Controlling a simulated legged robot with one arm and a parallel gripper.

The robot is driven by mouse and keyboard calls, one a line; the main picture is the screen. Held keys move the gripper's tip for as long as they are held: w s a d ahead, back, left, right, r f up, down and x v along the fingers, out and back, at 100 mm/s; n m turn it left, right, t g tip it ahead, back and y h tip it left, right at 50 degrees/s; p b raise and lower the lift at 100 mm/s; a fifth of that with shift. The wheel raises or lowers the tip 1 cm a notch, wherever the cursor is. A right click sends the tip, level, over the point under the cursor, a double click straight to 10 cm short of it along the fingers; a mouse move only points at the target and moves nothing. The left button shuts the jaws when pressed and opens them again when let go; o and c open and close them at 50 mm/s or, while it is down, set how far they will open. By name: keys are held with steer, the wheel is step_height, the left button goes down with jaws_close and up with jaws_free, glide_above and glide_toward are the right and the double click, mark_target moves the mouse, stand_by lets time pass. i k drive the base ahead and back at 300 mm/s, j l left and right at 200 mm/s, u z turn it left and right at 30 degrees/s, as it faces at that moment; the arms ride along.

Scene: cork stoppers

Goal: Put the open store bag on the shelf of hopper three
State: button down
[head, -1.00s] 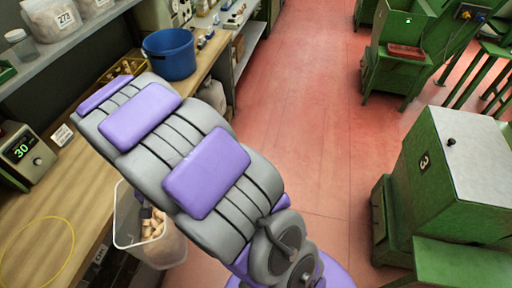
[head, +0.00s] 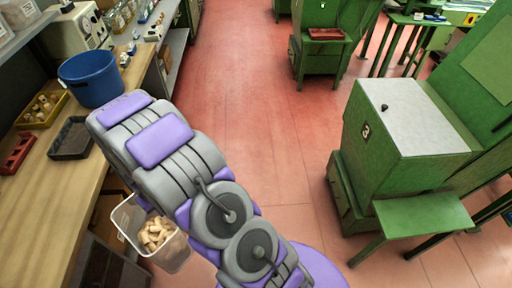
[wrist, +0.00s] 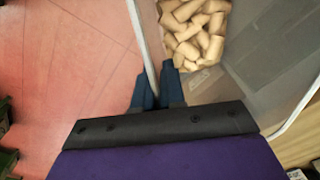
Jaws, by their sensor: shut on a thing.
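My gripper (wrist: 157,96) is shut on the rim of a clear, open-topped plastic container (wrist: 280,50) in the wrist view. Pale cork stoppers (wrist: 192,30) lie inside it. In the head view the container (head: 174,257) hangs below my arm, off the workbench edge, tilted, with the corks (head: 157,233) showing; my fingers are hidden there. It looks like a rigid tub or a stiff bag; I cannot tell which. The green hopper (head: 385,150) marked 3 stands at the right with a pale top. A flat green shelf (head: 425,220) juts from its front and is bare.
The wooden workbench (head: 40,215) along the left holds a blue bucket (head: 92,78), a dark tray (head: 72,140), a red tray (head: 16,154) and a yellow bin (head: 42,108). Red floor (head: 255,120) lies clear between bench and hopper. Another green machine (head: 325,55) stands farther back.

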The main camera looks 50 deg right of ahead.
mark_target(424, 213)
steer(key=z, duration=2.7)
steer(key=i+l+z, duration=0.1)
steer(key=l+z, duration=0.2)
steer(key=i+l+z, duration=0.3)
steer(key=i+l, duration=0.15)
steer(key=l, duration=0.15)
steer(key=i+l, duration=0.15)
steer(key=l, duration=0.2)
steer(key=i+l, duration=0.15)
steer(key=l, duration=0.15)
steer(key=i+l, duration=0.1)
steer(key=l, duration=0.25)
